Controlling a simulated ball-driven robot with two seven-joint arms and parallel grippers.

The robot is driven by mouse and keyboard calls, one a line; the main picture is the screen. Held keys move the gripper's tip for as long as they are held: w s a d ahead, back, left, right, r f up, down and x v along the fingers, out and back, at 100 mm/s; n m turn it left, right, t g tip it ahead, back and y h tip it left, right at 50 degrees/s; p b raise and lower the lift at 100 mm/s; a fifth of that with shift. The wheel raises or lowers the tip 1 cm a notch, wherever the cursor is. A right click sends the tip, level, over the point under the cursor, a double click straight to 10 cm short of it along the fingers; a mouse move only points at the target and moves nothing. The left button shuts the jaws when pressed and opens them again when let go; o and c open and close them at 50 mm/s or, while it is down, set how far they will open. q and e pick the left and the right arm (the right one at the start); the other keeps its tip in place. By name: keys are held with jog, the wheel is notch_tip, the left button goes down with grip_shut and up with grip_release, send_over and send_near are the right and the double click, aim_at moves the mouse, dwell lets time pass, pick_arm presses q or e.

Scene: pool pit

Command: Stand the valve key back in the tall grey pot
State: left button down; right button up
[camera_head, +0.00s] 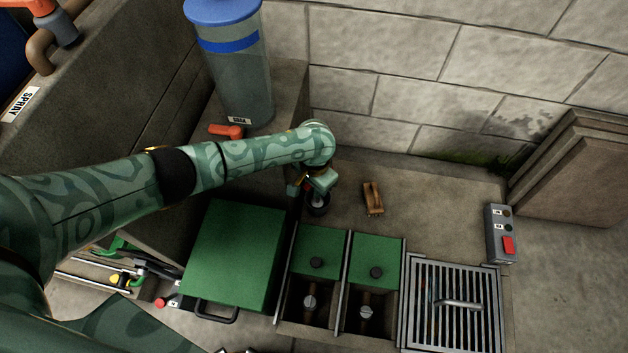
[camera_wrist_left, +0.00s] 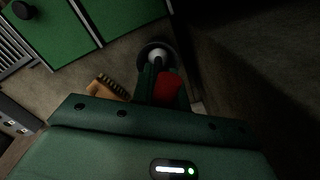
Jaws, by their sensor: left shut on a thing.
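My left gripper (camera_head: 311,187) is shut on a red piece (camera_wrist_left: 168,87), seen between the fingers in the wrist view; it appears to be the handle of the valve key. The gripper is over a dark round pot (camera_head: 318,206) on the floor near the wall, and partly covers it in the head view. The pot's rim also shows in the wrist view (camera_wrist_left: 143,52), just beyond the fingers, with a pale rounded thing inside the ring. The key's shaft is mostly hidden, so I cannot tell how deep it reaches into the pot. My right gripper is not in view.
A wooden brush (camera_head: 373,198) lies right of the pot. A green lid (camera_head: 235,252), two pits with green covers (camera_head: 318,246) and a metal grate (camera_head: 452,305) are in front. A grey switch box (camera_head: 500,233) stands right. A blue-topped cylinder (camera_head: 235,75) stands behind my arm.

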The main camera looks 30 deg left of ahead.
pick_arm(q)
jog(key=shift+f, duration=0.65)
jog(key=c, duration=1.3)
grip_release()
jog(key=shift+b, duration=0.3)
